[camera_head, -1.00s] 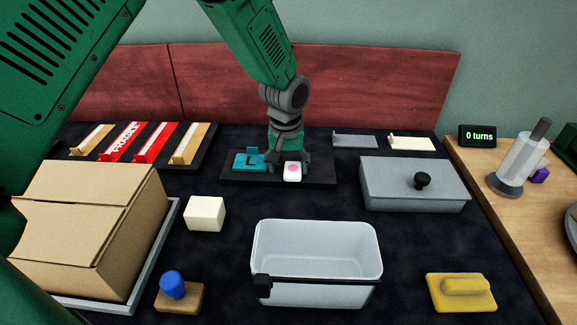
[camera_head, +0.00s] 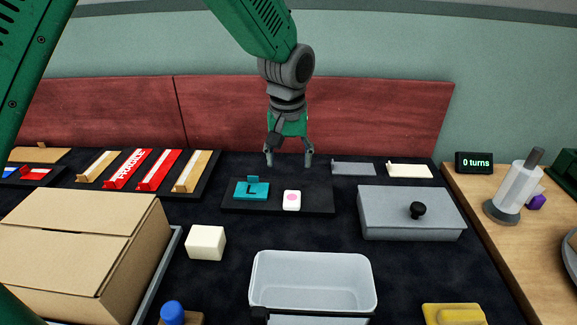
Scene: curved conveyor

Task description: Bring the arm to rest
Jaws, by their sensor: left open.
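My left gripper (camera_head: 289,160) hangs fingers down over the back part of a black tray (camera_head: 313,203), with its fingers spread and nothing between them. The green arm above it reaches down from the top of the head view. On the tray lie a teal piece marked with an L (camera_head: 252,189) and a white block with a pink dot (camera_head: 292,200). Both are below the gripper and apart from it. My right gripper is not in the picture.
A cardboard box (camera_head: 80,240) fills the left front. A white cube (camera_head: 206,242), an open clear bin (camera_head: 313,282) and a lidded grey box (camera_head: 411,214) stand on the dark surface. A red panel (camera_head: 350,115) stands behind. A counter reads "0 turns" (camera_head: 475,162).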

